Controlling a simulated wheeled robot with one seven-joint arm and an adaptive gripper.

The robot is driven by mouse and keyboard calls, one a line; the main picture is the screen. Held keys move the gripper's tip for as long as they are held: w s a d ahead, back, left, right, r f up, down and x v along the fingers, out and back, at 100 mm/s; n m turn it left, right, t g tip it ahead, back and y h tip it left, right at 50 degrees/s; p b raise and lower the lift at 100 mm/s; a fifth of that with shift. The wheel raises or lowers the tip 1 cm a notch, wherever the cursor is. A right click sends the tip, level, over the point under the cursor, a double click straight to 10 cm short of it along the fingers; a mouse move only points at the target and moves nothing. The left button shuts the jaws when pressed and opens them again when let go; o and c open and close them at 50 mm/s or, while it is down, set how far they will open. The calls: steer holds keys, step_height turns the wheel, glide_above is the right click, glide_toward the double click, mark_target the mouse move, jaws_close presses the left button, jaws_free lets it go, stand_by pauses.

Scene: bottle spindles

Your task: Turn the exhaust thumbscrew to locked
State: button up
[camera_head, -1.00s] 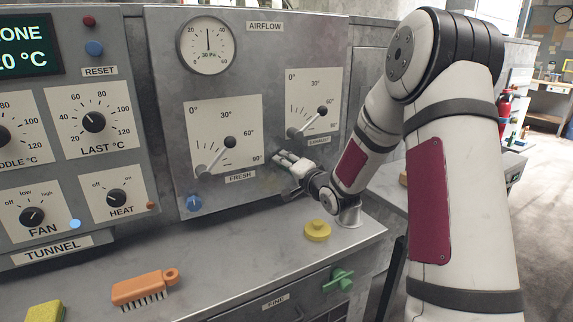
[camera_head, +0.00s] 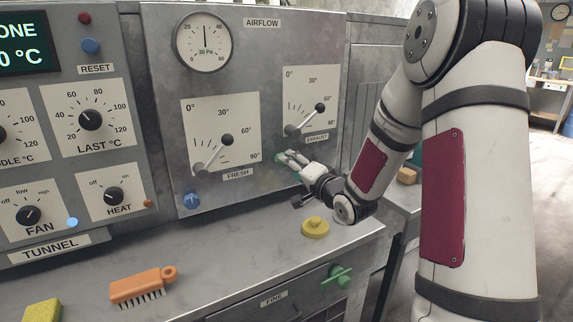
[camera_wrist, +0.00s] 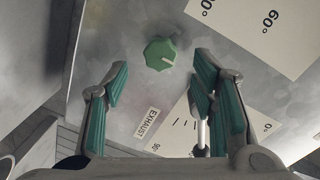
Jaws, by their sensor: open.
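The exhaust thumbscrew (camera_wrist: 160,53) is a green lobed knob with a white pointer line, on the grey airflow panel (camera_head: 165,100). In the wrist view it lies just ahead of my gripper (camera_wrist: 160,80), roughly midway between the two open teal fingers, with none touching it that I can see. The EXHAUST label (camera_wrist: 147,123) is nearby. In the head view my gripper (camera_head: 284,160) reaches the panel below the exhaust dial (camera_head: 300,85), and mostly hides the thumbscrew there.
The exhaust lever (camera_head: 320,107) is just above my gripper, and the fresh lever (camera_head: 227,140) is to its left. A blue thumbscrew (camera_head: 191,201) is lower left.

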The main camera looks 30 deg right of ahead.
steer(key=s, duration=0.6)
steer(key=shift+s+r, duration=0.2)
steer(key=s+a+r+n+g, duration=0.1)
steer(key=s+a+n+g, duration=0.4)
steer(key=s, duration=0.7)
steer(key=s+a+n+g, duration=0.3)
steer(key=s+a+g, duration=0.25)
steer(key=s, duration=0.75)
steer(key=s+a+r+n+g, duration=0.1)
steer(key=s+a+n+g, duration=0.5)
steer(key=s, duration=0.6)
step_height(320, 180, up, 14)
steer(key=m+t+p, duration=0.1)
steer(key=t+p, duration=0.2)
steer(key=p, duration=0.9)
steer(key=shift+s+a+r+m+t+h+p, duration=0.15)
steer(key=shift+s+r+m+t+h+p, duration=0.1)
steer(key=shift+m+t+h+p, duration=0.1)
steer(key=shift+w, duration=0.1)
